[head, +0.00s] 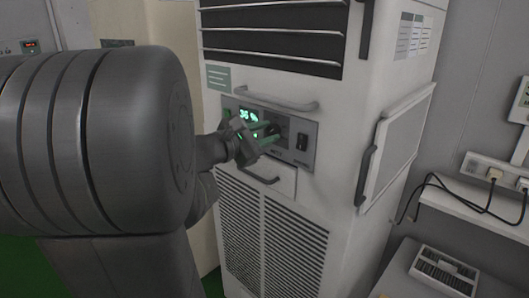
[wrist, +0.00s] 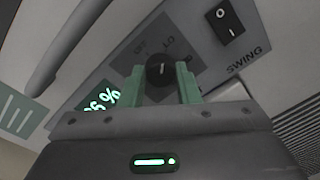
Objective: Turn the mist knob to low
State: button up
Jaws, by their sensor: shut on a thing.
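The mist knob (wrist: 159,70) is a round black knob on the grey control panel (wrist: 205,62) of a tall white machine. My gripper (wrist: 161,86) has its two green fingers on either side of the knob, shut on it. A pale mark shows on the knob's face, pointing roughly toward the top of the wrist view. In the head view my gripper (head: 268,134) reaches the panel from the left and mostly hides the knob.
A black rocker switch (wrist: 224,21) marked SWING sits beside the knob. A green lit percent display (head: 248,115) is left of it. Curved handles (head: 280,103) stick out above and below the panel. A shelf with sockets and cables (head: 490,175) is at the right.

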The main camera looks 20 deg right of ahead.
jog(key=shift+f+m+b, duration=0.15)
jog(key=shift+m+b, duration=0.85)
jog(key=shift+b, duration=0.65)
jog(key=o, duration=1)
jog(key=shift+c, duration=0.2)
jog(key=v, duration=1.4)
jog(key=shift+s+d, duration=0.1)
jog(key=shift+d, duration=0.15)
